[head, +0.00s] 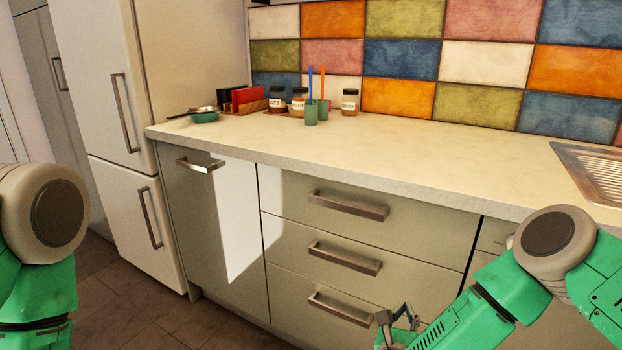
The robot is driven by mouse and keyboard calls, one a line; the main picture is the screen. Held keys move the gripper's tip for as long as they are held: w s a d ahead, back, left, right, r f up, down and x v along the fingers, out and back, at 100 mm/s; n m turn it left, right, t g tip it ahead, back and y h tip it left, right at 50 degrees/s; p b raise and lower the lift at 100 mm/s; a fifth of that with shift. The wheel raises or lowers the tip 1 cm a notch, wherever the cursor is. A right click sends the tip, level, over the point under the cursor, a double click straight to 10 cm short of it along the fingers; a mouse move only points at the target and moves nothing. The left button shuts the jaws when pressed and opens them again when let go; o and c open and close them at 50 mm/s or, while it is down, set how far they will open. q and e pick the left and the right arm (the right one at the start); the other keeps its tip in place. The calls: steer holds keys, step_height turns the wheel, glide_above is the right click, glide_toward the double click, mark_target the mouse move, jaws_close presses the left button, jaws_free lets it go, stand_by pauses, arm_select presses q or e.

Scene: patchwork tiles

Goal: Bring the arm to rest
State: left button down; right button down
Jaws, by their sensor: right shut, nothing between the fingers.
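My right arm (555,245) comes in from the lower right, with its elbow bent up beside the drawer fronts. My right gripper (398,318) is at the bottom of the head view, in front of the lowest drawer and below the countertop. It is shut and empty. Its lower part is cut off by the picture edge. My left arm (40,240) shows at the left edge, hanging down. My left gripper is out of the picture.
The countertop (400,165) is mostly clear. Several jars (349,101), green cups with brushes (311,112), a rack (250,100) and a green pan (205,115) stand at its back left. A sink (590,165) is at right. Drawer handles (345,258) stick out. A fridge (120,120) is at left.

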steer(key=s+a+f+n+g+y+p, duration=0.1)
steer(key=s+a+f+n+g+y, duration=0.2)
steer(key=s+f+n+y, duration=0.7)
steer(key=s+a+r+n+g+h+p, duration=0.1)
steer(key=s+a+n+g+p, duration=0.3)
steer(key=n, duration=1.1)
steer(key=s+d+n+g, duration=0.3)
steer(key=s+d+n, duration=0.2)
steer(key=s, duration=0.5)
steer(key=s+d+n+g+h, duration=0.1)
steer(key=s+d+n+g, duration=0.3)
steer(key=s+n, duration=0.5)
steer(key=shift+s+d+r+n+g+b, duration=0.3)
steer(key=shift+s+d+r+n, duration=0.15)
steer(key=shift+d, duration=0.75)
